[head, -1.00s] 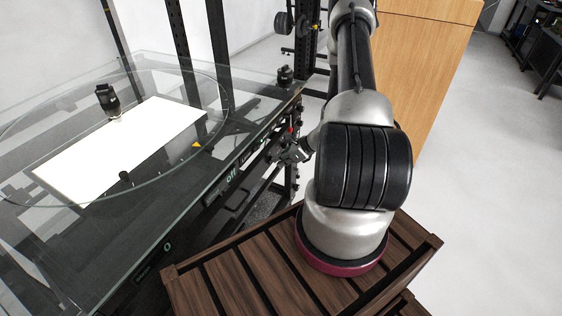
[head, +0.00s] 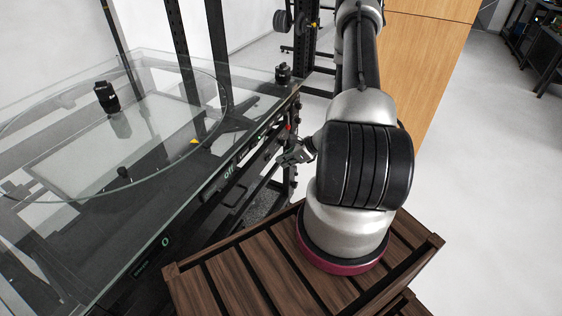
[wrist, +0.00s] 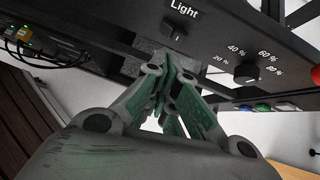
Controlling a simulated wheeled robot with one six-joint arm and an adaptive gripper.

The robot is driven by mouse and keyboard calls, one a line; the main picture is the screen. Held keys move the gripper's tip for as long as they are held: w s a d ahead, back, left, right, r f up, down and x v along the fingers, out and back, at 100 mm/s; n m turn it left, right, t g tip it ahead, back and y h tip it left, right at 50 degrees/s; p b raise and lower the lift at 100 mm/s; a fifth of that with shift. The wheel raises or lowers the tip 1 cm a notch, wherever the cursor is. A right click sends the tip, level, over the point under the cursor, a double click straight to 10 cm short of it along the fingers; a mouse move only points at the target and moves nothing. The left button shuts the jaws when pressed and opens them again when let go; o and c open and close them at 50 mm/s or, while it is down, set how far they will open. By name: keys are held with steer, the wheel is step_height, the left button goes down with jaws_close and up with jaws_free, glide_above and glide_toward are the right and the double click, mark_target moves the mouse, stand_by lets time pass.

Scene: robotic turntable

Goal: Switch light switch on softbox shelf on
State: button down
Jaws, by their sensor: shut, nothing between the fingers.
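The light switch (wrist: 178,30) is a small dark part under the word "Light" on the black front panel in the wrist view. Its exact position is hard to read. My gripper (wrist: 175,68) is shut and empty, its green-grey fingertips just below the switch in the picture; I cannot tell whether they touch it. In the head view my gripper (head: 287,158) is at the table's right front edge, beside the control panel. The softbox panel (head: 75,160) under the glass is grey and unlit.
A dimmer knob (wrist: 247,73) with percent marks sits right of the switch. A red button (wrist: 316,75) is at the right edge. Cables (wrist: 50,52) hang at left. The glass tabletop (head: 185,185) carries a black camera lens (head: 106,97). Open floor (head: 490,190) lies to the right.

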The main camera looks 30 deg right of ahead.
mark_target(268, 158)
steer(key=d+v, duration=0.1)
steer(key=v, duration=0.9)
steer(key=shift+w+d, duration=0.15)
steer(key=shift+d, duration=0.45)
steer(key=shift+s+a+f+m+t+h, duration=0.15)
steer(key=shift+s+a+m+t+h, duration=0.25)
steer(key=shift+s+a+m+h, duration=0.45)
steer(key=shift+s+a+f+y, duration=0.1)
steer(key=shift+s+a+y, duration=0.1)
steer(key=shift+y, duration=0.15)
steer(key=w+r+x, duration=0.1)
steer(key=r+x, duration=0.1)
steer(key=x, duration=1)
steer(key=shift+w+a+f, duration=0.2)
steer(key=shift+w+a, duration=0.35)
steer(key=shift+w, duration=0.05)
steer(key=shift+n, duration=0.25)
